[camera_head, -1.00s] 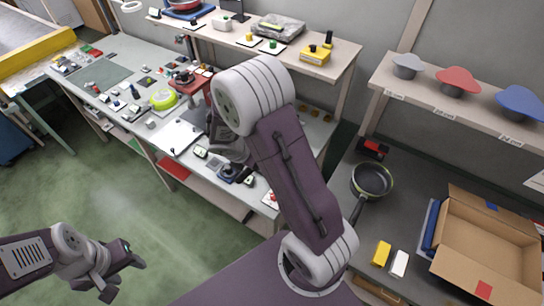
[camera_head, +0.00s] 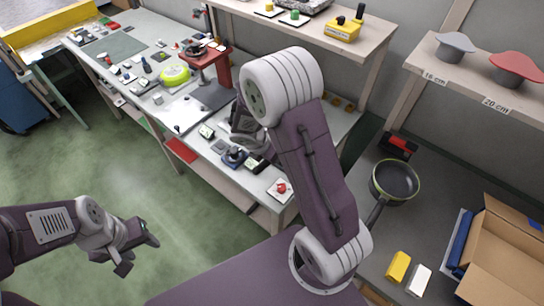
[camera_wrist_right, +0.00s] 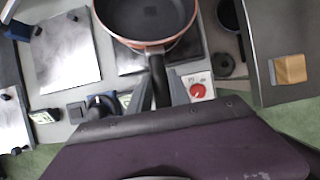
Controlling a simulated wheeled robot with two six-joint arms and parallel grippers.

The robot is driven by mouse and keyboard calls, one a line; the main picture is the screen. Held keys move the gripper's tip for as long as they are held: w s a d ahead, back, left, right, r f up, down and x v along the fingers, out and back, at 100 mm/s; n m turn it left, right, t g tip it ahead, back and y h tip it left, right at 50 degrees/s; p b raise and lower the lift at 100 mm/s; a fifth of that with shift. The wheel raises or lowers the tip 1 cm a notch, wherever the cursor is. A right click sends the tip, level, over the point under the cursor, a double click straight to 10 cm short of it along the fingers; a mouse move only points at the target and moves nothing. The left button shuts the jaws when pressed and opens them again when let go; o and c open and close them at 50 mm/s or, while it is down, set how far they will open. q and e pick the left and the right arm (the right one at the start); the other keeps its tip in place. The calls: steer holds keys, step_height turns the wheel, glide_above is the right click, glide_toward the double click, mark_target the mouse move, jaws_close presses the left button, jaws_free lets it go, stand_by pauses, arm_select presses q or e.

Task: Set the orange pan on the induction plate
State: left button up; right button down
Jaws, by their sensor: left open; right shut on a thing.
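The orange pan (camera_wrist_right: 150,22) shows in the right wrist view, a dark bowl with an orange-brown rim, cut off at the top. My right gripper (camera_wrist_right: 160,92) is shut on its dark handle. A dark flat plate (camera_wrist_right: 188,50), perhaps the induction plate, lies partly hidden below the pan; I cannot tell whether they touch. In the head view my right arm hides the held pan, and a dark plate (camera_head: 214,95) shows on the bench left of that arm. My left gripper (camera_head: 138,254) is open and empty over the floor.
The bench holds a red stand (camera_head: 212,66), a lime-green round thing (camera_head: 174,75) and a red knob (camera_head: 281,187), also in the wrist view (camera_wrist_right: 198,91). At right are a green-rimmed pan (camera_head: 395,181), a yellow block (camera_head: 398,266) and a cardboard box (camera_head: 505,255).

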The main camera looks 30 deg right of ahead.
step_height(320, 180, down, 6)
steer(key=b, duration=0.5)
steer(key=shift+f+b, duration=0.1)
steer(key=shift+b, duration=0.2)
steer(key=shift+s+a+f+b, duration=0.1)
steer(key=shift+f+b, duration=0.45)
steer(key=shift+f, duration=0.1)
stand_by(0.4)
steer(key=c, duration=1.1)
jaws_free()
